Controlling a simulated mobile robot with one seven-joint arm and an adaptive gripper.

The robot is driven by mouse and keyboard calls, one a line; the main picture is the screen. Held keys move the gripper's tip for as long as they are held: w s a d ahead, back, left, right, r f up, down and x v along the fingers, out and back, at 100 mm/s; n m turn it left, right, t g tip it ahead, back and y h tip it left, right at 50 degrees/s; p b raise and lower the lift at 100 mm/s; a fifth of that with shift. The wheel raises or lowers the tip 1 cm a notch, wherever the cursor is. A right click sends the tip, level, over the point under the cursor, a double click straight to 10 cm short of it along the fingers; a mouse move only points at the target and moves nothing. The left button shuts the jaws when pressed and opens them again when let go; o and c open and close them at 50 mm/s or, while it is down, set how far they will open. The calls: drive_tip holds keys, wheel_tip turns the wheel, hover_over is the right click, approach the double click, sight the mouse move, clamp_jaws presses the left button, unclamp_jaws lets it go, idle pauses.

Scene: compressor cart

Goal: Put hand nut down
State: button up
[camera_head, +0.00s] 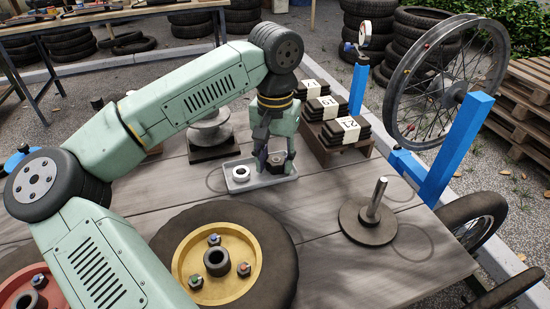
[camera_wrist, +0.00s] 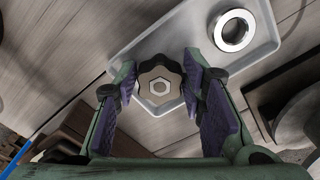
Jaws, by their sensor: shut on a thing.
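The hand nut (camera_wrist: 160,86) is a dark lobed knob with a pale hexagonal centre, between my fingers in the wrist view. It shows as a small brown piece (camera_head: 276,159) in the head view. My gripper (camera_head: 275,166) points down over the right part of a small light tray (camera_head: 240,186), shut on the hand nut. In the wrist view my gripper (camera_wrist: 160,72) has a purple-padded finger on each side of it. I cannot tell whether the nut touches the tray floor. A silver ring (camera_head: 240,174) lies in the tray's left part, also in the wrist view (camera_wrist: 234,30).
A wheel with a yellow hub (camera_head: 217,262) lies at the front. A round plate with an upright rod (camera_head: 368,222) stands at right. Numbered stacks (camera_head: 340,130) and a spool on a dark block (camera_head: 212,151) stand behind. Bare planks lie between tray and rod plate.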

sight(275, 162)
drive_tip(key=o, duration=1)
drive_tip(key=shift+f, duration=0.1)
wheel_tip(275, 162, up, 12)
drive_tip(key=shift+r, duration=0.2)
